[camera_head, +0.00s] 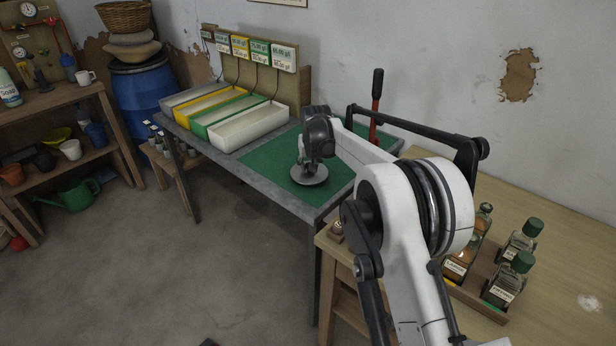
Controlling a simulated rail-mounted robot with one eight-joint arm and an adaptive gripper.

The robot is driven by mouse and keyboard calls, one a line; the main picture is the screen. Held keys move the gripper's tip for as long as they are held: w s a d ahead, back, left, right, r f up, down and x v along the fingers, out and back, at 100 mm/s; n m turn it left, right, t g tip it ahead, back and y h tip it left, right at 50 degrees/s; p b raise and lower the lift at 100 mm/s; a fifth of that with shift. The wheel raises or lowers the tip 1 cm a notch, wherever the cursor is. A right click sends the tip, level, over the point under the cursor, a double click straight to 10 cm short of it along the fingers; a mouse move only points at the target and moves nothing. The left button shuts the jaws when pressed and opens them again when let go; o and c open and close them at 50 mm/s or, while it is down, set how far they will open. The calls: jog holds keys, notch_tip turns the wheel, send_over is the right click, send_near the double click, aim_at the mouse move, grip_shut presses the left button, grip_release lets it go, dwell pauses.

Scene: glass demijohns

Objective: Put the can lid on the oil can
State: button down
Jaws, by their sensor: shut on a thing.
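My gripper (309,163) points down over the green mat (262,160) on the grey metal table. It is shut on a round grey disc, which looks like the can lid (312,176). The lid is flat and lies just below the fingers. I cannot tell whether it touches the mat or hangs a little above it. The fingertips are small and partly hidden by the gripper's dark body. I cannot make out the oil can; my arm covers part of the table and the area to its right.
White, yellow and green trays (248,125) line the table's back left, below a labelled panel (250,48). Labelled bottles (500,289) stand in a wooden holder on the right bench. The mat's left part is clear.

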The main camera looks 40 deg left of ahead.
jog(key=shift+r, duration=0.75)
jog(key=shift+r+p, duration=0.9)
jog(key=shift+r, duration=1.45)
